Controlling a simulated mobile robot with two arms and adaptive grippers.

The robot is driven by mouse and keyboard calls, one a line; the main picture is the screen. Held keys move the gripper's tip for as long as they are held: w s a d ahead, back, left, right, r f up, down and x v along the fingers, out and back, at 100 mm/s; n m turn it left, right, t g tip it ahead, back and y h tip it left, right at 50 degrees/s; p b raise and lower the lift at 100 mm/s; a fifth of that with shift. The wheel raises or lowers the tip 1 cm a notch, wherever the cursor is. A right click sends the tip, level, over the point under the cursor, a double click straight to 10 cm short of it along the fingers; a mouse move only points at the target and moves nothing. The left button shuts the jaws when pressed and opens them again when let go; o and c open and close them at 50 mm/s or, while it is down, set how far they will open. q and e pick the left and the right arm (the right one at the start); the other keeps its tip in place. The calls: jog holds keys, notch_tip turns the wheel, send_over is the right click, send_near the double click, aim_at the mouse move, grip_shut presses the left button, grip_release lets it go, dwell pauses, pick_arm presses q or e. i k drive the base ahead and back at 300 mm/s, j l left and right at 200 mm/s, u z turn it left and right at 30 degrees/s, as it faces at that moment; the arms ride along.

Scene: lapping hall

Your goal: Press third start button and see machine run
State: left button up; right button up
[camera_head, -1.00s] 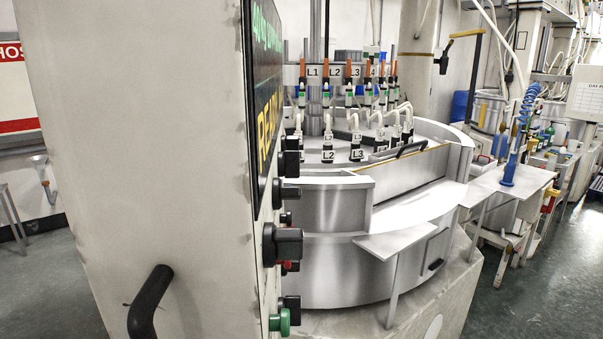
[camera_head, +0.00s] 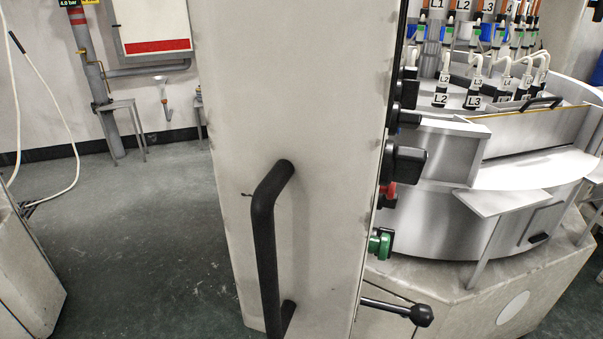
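The control cabinet (camera_head: 290,90) stands close in front of me, seen from its side. Its panel face is almost edge-on at the right, so the labels and screen cannot be read. A green button (camera_head: 381,243) sticks out low on that face. Above it are a red button (camera_head: 388,193) and several black knobs, one of them large (camera_head: 407,164). I cannot tell which is the third start button. The round steel lapping machine (camera_head: 480,155) stands behind, to the right. I cannot tell whether it runs. Neither of my grippers is in view.
A black handle (camera_head: 266,240) juts from the cabinet's near side. A lever with a black ball knob (camera_head: 421,315) sticks out low at right. Open grey floor (camera_head: 140,230) lies to the left. Small stands, pipes and a white hose are near the wall.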

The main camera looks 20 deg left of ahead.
aim_at(379, 246)
jog(key=l+u, duration=0.7)
